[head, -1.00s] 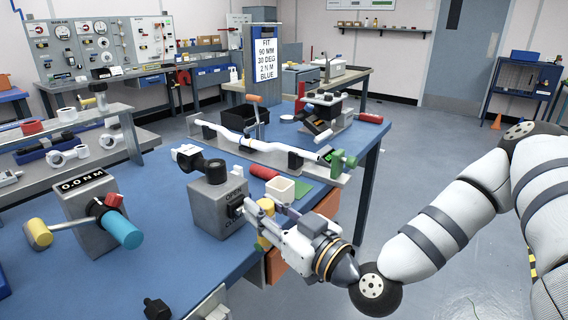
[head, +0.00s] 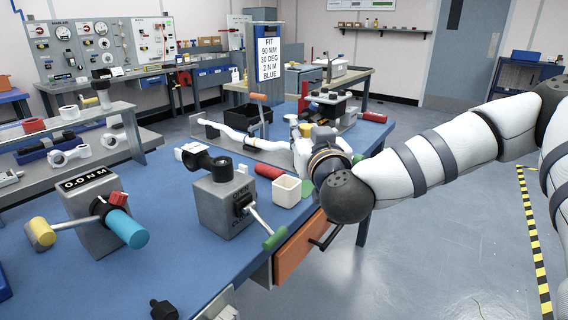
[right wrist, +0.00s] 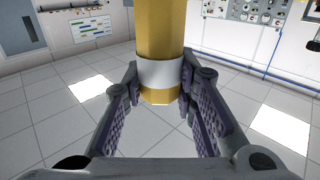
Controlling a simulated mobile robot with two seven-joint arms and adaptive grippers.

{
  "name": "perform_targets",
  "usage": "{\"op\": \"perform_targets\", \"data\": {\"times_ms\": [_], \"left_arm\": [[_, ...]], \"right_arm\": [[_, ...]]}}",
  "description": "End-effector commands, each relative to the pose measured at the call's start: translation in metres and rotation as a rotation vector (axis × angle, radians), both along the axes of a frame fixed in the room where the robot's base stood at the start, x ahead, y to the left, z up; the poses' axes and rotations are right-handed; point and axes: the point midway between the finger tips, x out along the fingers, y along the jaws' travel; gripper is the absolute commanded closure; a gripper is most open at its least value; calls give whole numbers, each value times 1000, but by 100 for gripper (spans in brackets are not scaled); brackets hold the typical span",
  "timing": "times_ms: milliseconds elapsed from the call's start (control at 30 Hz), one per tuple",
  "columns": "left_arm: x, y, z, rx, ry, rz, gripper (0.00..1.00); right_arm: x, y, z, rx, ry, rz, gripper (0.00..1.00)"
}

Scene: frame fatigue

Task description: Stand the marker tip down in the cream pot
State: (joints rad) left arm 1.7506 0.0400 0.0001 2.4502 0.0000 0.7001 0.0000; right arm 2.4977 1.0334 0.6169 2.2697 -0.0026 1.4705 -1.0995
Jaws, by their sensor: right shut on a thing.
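The cream pot (head: 286,192), square and open-topped, stands on the blue table near its right edge in the head view. My right gripper (head: 306,132) is above and beyond the pot, apart from it. In the right wrist view its fingers (right wrist: 160,105) are closed around a thick yellow cylinder with a white band, apparently the marker (right wrist: 160,38). Its yellow body (head: 323,131) shows partly in the head view behind my wrist. The marker's far end is out of frame, so I cannot see the tip. My left gripper is not in view.
A red cylinder (head: 268,171) lies beside the pot. A grey box with a green-handled lever (head: 226,208) stands left of it. A long white fixture (head: 243,139) and a black bin (head: 240,118) lie beyond.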

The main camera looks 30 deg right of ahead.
Motion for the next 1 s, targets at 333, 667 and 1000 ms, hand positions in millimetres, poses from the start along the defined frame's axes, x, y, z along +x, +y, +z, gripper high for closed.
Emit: {"op": "perform_targets", "data": {"times_ms": [333, 667, 1000], "left_arm": [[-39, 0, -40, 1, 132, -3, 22], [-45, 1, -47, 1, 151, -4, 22], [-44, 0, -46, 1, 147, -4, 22]], "right_arm": [[75, -13, -73, -1, 20, 0, 100], [92, -15, -98, -1, 15, 2, 100], [91, -15, -111, -1, 8, 2, 100]]}}
